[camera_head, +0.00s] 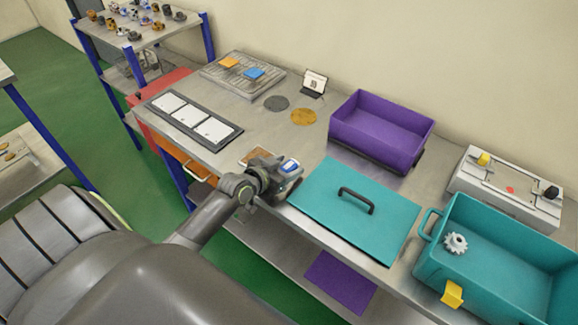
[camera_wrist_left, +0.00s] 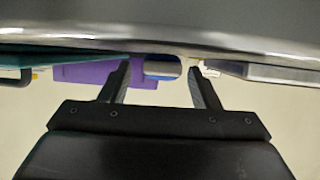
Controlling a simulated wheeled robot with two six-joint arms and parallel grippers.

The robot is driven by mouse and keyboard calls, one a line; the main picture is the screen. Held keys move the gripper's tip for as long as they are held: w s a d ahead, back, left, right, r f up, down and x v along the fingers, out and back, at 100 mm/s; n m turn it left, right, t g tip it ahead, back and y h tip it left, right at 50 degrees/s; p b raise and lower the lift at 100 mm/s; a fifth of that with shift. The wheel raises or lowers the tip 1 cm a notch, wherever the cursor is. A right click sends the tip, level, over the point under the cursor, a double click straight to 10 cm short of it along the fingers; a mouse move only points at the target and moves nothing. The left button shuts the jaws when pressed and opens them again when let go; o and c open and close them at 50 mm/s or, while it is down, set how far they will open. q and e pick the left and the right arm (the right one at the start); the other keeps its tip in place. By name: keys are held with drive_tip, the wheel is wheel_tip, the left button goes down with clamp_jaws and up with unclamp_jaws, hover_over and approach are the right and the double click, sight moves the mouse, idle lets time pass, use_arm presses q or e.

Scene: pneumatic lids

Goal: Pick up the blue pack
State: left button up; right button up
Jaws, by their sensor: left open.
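The blue pack (camera_head: 291,166) is a small blue block with pale edges on the bench near its front edge, left of the teal lid. In the left wrist view the blue pack (camera_wrist_left: 162,69) shows between the fingertips, with its upper part pale grey. My left gripper (camera_head: 283,177) is at the bench's front edge, beside the pack, and partly covers it. In the left wrist view the left gripper's (camera_wrist_left: 157,75) two fingers are spread apart. I cannot tell how far the pack reaches between them. My right gripper is not in view.
The teal lid (camera_head: 320,194) with a black handle lies right of the gripper. A purple bin (camera_head: 381,125) stands behind, a teal bin (camera_head: 480,276) at right. A framed panel (camera_head: 234,139) lies at left. The bench middle (camera_head: 262,130) is clear.

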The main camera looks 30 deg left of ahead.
use_arm(q)
drive_tip(key=shift+w+f, duration=0.3)
drive_tip(key=shift+w, duration=0.25)
drive_tip(key=shift+c, duration=0.3)
drive_tip(key=c, duration=1)
drive_tip(key=shift+r, duration=0.15)
